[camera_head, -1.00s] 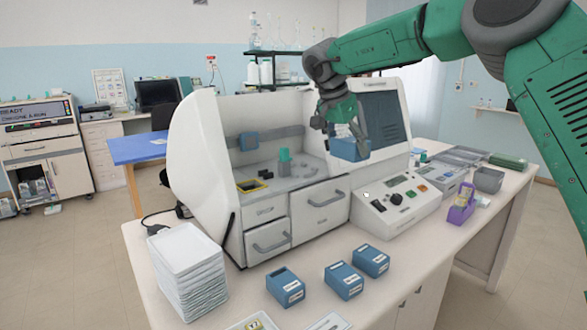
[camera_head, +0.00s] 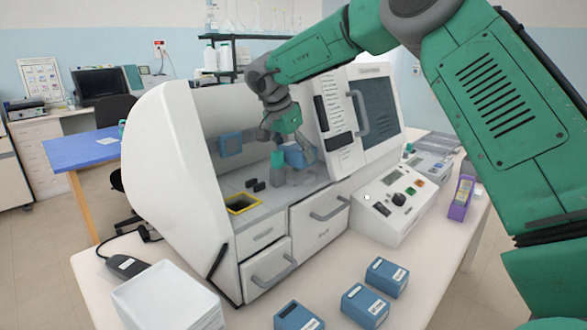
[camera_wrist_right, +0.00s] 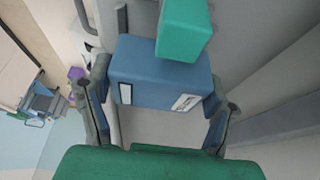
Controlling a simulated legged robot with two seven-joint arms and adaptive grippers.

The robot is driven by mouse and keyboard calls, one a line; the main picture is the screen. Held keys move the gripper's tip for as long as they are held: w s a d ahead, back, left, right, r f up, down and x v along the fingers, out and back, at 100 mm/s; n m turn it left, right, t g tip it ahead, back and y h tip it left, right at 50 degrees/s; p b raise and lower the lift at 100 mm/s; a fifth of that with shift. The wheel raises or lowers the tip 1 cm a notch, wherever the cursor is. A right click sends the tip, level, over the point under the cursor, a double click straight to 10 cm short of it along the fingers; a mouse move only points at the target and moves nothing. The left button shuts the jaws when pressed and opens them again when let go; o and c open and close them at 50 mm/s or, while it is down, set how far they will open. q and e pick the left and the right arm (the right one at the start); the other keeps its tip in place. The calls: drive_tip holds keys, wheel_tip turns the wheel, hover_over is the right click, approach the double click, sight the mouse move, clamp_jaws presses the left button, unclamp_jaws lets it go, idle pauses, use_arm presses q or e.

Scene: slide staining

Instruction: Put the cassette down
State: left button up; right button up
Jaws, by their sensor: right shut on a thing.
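My right gripper (camera_head: 294,146) reaches into the open bay of the white staining machine (camera_head: 180,150). It is shut on a blue cassette (camera_head: 297,157). In the right wrist view the cassette (camera_wrist_right: 150,70) sits between the two fingers (camera_wrist_right: 158,112), with white labels on its near side. A teal-topped grey piece (camera_head: 278,160) stands in the bay just beside the cassette. Its teal block (camera_wrist_right: 184,28) overlaps the cassette's far edge in the wrist view. I cannot tell whether the cassette touches the bay floor. My left gripper is not in view.
A yellow-rimmed dark slot (camera_head: 243,204) and small black pieces (camera_head: 255,186) lie in the bay. Blue boxes (camera_head: 386,278) stand in front on the table. White trays (camera_head: 168,300) are stacked at front left. A control box (camera_head: 393,207) and purple rack (camera_head: 460,200) stand to the right.

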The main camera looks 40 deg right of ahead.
sight(289, 165)
drive_tip(key=a+f, duration=0.2)
drive_tip(key=shift+f, duration=0.3)
drive_tip(key=shift+s+d+f, duration=0.1)
drive_tip(key=shift+f, duration=0.3)
drive_tip(key=shift+d+f, duration=0.1)
drive_tip(key=shift+d, duration=0.1)
drive_tip(key=o, duration=1.1)
drive_tip(key=shift+d+f, duration=0.1)
drive_tip(key=shift+d, duration=0.1)
drive_tip(key=shift+o, duration=1.1)
drive_tip(key=shift+d+f, duration=0.1)
drive_tip(key=shift+d, duration=0.2)
drive_tip(key=shift+a, duration=0.25)
drive_tip(key=v, duration=1.1)
drive_tip(key=shift+a+r, duration=0.1)
drive_tip(key=shift+r, duration=0.3)
drive_tip(key=shift+a+r, duration=0.25)
